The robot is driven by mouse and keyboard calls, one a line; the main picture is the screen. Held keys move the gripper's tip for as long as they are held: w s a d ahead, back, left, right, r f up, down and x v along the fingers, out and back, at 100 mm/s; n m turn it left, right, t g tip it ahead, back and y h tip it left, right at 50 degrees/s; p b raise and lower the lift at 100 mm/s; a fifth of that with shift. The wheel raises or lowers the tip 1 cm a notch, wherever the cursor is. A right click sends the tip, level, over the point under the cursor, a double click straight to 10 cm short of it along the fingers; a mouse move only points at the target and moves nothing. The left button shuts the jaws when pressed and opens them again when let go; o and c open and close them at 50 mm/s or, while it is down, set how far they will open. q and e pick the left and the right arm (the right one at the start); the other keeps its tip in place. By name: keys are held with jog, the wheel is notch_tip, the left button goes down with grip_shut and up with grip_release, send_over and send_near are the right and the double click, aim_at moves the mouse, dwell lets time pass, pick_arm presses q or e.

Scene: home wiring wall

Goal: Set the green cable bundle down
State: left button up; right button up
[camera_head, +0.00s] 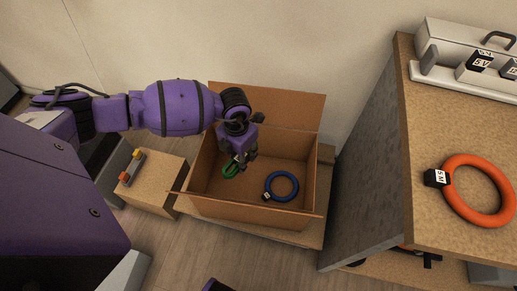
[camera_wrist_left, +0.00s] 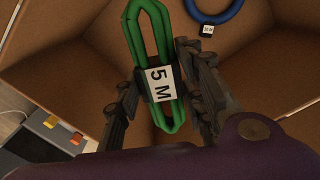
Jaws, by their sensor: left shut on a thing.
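The green cable bundle (camera_head: 230,170) is an elongated coil with a black and white "5 M" tag. My left gripper (camera_head: 242,160) is inside the open cardboard box (camera_head: 255,214) on its left side, shut on the bundle. In the left wrist view the fingers (camera_wrist_left: 160,66) are on both sides of the tag on the green bundle (camera_wrist_left: 139,32). I cannot tell whether the bundle touches the box floor. My right gripper is not in view.
A blue cable ring (camera_head: 281,186) lies in the box to the right of the bundle. An orange cable ring (camera_head: 477,190) lies on the wooden worktop at right. A small wooden stand (camera_head: 152,188) with a switch piece is left of the box.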

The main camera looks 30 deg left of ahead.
pick_arm(q)
notch_tip(320, 180, down, 7)
jog(key=s+a+n+b, duration=0.1)
jog(key=a+n+b, duration=0.1)
jog(key=n, duration=0.2)
jog(key=b, duration=0.2)
send_over(236, 183)
notch_tip(236, 183, down, 5)
jog(key=shift+r, duration=0.1)
notch_tip(236, 183, down, 5)
jog(key=shift+f+b, duration=0.2)
jog(key=shift+b, duration=0.8)
jog(key=shift+r, duration=0.1)
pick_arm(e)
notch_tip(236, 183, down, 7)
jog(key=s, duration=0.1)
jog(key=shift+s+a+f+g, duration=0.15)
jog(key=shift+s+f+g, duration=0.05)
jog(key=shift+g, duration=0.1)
pick_arm(q)
jog(key=o, duration=0.9)
jog(key=shift+f, duration=0.2)
jog(key=shift+c, duration=0.2)
jog(key=o, duration=0.5)
jog(key=shift+c, duration=0.2)
